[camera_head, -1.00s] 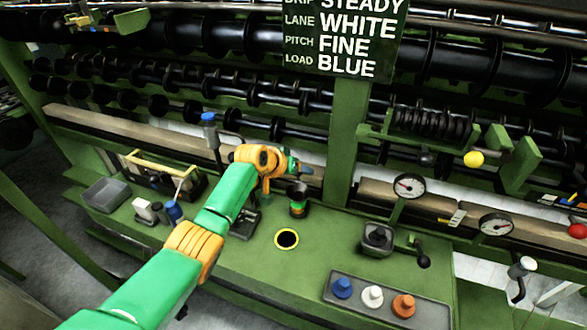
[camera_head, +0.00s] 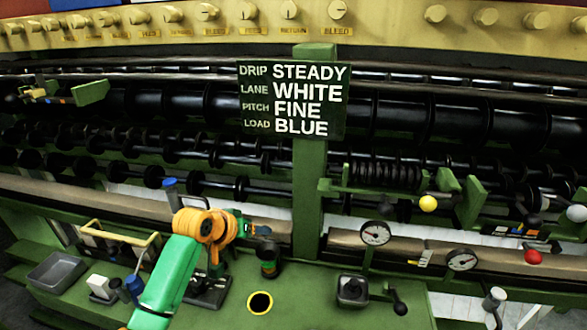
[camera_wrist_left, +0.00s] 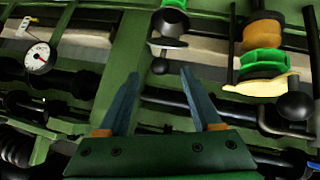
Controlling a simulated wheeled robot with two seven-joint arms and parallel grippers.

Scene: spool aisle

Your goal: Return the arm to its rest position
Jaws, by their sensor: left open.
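My left arm comes in from the lower left, green with orange bands. Its left gripper (camera_head: 264,230) is partly hidden by the orange wrist and hovers close to a dark cup (camera_head: 268,260) on the green bench. In the left wrist view the two blue-grey fingers of the gripper (camera_wrist_left: 158,75) stand apart with nothing held between them. My right gripper is in neither view.
The green bench (camera_head: 310,305) has a yellow-rimmed hole (camera_head: 260,302), a grey tray (camera_head: 57,272) and a small black box (camera_head: 352,290). A blue-topped post (camera_head: 172,192) stands beside the arm. A sign (camera_head: 293,100) hangs on a green upright before dark rollers.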

